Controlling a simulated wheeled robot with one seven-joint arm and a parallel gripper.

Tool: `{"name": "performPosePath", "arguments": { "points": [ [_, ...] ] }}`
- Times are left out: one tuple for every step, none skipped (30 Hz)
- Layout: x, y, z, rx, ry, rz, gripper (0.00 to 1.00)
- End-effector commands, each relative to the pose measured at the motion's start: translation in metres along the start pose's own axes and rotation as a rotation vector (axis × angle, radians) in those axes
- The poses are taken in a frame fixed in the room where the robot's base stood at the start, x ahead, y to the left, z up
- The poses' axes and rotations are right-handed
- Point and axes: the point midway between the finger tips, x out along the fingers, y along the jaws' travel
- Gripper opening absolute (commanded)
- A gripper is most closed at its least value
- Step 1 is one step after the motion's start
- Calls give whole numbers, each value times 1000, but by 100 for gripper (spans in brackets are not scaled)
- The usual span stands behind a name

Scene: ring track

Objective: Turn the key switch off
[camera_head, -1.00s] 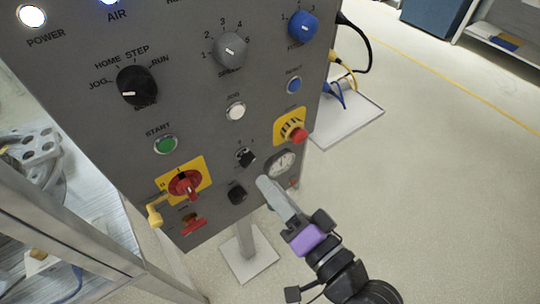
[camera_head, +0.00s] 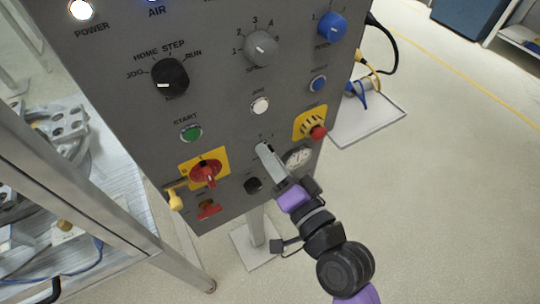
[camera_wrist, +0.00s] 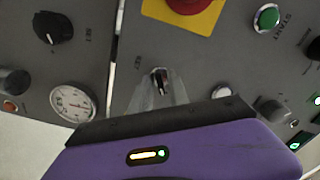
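The key switch (camera_wrist: 158,78) is a small dark switch on the grey control panel, seen in the wrist view right at my fingertips. In the head view my gripper (camera_head: 265,152) covers it, with only its small position marks showing above. My gripper's pale grey fingers (camera_wrist: 160,98) reach to the panel on either side of the switch. Whether they touch or squeeze it is too blurred to tell.
A gauge (camera_head: 298,157) and a red button on yellow (camera_head: 318,132) lie right of the fingers. A black knob (camera_head: 253,185) is just below. A red rotary switch (camera_head: 205,172) is at lower left. A metal-framed table (camera_head: 120,225) stands left.

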Motion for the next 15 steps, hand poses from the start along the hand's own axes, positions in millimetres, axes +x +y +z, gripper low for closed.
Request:
{"name": "performPosePath", "arguments": {
  "points": [
    [0, 0, 0, 0, 0, 0, 0],
    [0, 0, 0, 0, 0, 0, 0],
    [0, 0, 0, 0, 0, 0, 0],
    [0, 0, 0, 0, 0, 1, 0],
    [0, 0, 0, 0, 0, 0, 0],
    [0, 0, 0, -2, 0, 1, 0],
    [0, 0, 0, -3, 0, 1, 0],
    [0, 1, 0, -6, 0, 1, 0],
    [0, 1, 0, -11, 0, 1, 0],
    [0, 1, 0, -17, 0, 1, 0],
    [0, 1, 1, -24, 0, 1, 0],
    [0, 2, 1, -37, -1, 1, 0],
    [0, 2, 1, -47, -1, 1, 0],
    [0, 2, 1, -59, -1, 1, 0],
    [0, 2, 1, -77, -1, 1, 0]
  ]
}}
